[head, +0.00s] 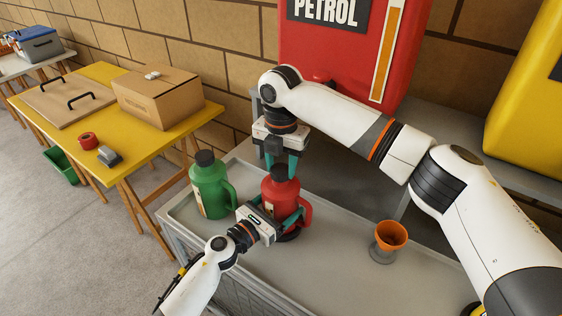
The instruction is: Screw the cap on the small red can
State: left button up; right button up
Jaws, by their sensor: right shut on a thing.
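The small red can (277,190) stands upright on the grey bench top, with its handle to the right. My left gripper (277,209) comes in low from the front left, with its teal fingers on either side of the can's body, shut on it. The dark cap (283,171) is at the can's mouth. My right gripper (281,163) points straight down from above and is shut on the cap. Whether the cap's thread is engaged cannot be seen.
A green can (208,192) with a dark cap stands just left. An orange funnel-like cup (390,237) stands to the right on the grey bench (345,270). A red petrol tank (335,55) is behind. A yellow table (135,145) with a cardboard box (157,97) stands at left.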

jog(key=m, duration=0.3)
jog(key=shift+m, duration=0.3)
jog(key=m, duration=1)
jog(key=shift+s+m, duration=0.1)
jog(key=shift+m, duration=0.2)
jog(key=m, duration=0.6)
jog(key=shift+m, duration=0.3)
jog(key=m, duration=0.6)
jog(key=shift+m, duration=0.4)
jog(key=m, duration=0.6)
jog(key=shift+a, duration=0.1)
jog(key=m, duration=1.6)
jog(key=shift+f+m, duration=0.1)
jog(key=shift+m, duration=0.2)
jog(key=m, duration=0.3)
jog(key=o, duration=0.9)
jog(key=shift+o, duration=0.2)
